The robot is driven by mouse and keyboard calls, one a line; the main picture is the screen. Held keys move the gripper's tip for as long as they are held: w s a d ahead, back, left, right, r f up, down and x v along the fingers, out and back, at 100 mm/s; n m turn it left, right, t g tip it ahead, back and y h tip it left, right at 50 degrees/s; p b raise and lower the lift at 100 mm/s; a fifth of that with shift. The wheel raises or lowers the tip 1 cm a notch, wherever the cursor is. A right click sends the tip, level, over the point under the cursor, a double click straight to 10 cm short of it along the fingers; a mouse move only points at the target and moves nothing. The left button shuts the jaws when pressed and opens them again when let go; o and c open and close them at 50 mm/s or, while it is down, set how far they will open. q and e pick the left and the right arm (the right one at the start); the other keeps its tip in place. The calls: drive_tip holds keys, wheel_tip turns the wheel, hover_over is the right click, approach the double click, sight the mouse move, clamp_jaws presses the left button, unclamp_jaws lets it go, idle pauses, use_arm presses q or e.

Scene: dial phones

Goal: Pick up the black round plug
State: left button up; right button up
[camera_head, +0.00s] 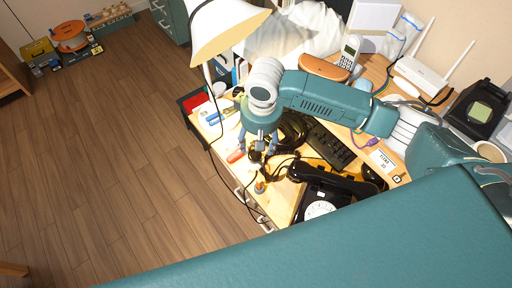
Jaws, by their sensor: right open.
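My right gripper (258,149) points down over the front left part of the desk, its fingers apart. A small dark rounded thing (256,157) shows just below and between the fingertips, with black cord beside it. It may be the black round plug, but it is too small and partly covered to be sure. I cannot tell whether the fingers touch it. My left gripper is not in view.
A black dial phone (320,207) stands at the desk's front edge, right of the gripper. A black keyboard (328,146) and tangled black cables (291,131) lie close by. A lamp (228,30) stands behind left. A white router (421,75) is at the back right.

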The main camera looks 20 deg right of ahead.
sight(255, 155)
wheel_tip(255, 155, down, 3)
drive_tip(key=shift+s+a+f, duration=0.1)
drive_tip(key=shift+a+f, duration=0.05)
drive_tip(key=shift+f, duration=0.05)
drive_tip(key=f, duration=0.2)
drive_tip(key=w+f, duration=0.1)
drive_tip(key=f, duration=0.1)
drive_tip(key=shift+a+f, duration=0.1)
drive_tip(key=shift+f, duration=0.05)
drive_tip(key=shift+w+f, duration=0.1)
drive_tip(key=shift+f, duration=0.1)
drive_tip(key=c, duration=1.1)
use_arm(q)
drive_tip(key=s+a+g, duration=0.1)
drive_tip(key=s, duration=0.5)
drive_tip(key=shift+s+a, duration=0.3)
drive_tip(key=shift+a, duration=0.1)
